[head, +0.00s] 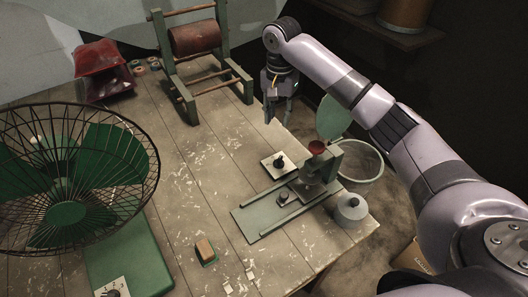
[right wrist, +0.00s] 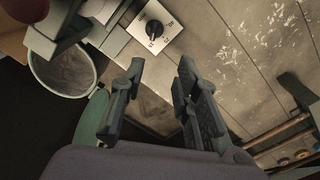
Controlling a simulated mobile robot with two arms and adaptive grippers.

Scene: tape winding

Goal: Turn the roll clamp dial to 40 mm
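A dial with a black knob on a square white plate (head: 278,162) lies on the table beside the green winding machine (head: 262,216). It also shows at the top of the right wrist view (right wrist: 155,28), with small marks around the knob that are too small to read surely. My right gripper (head: 278,112) is above the table's right edge, behind the dial in the head view and apart from it. Its two fingers (right wrist: 155,100) are spread with nothing between them. My left gripper is out of view.
A wire-caged fan (head: 66,212) stands at the left, with another knob (head: 112,290) on its base. A wooden frame with a brown roll (head: 195,38) stands at the back. A bin (head: 360,165) stands beyond the table edge.

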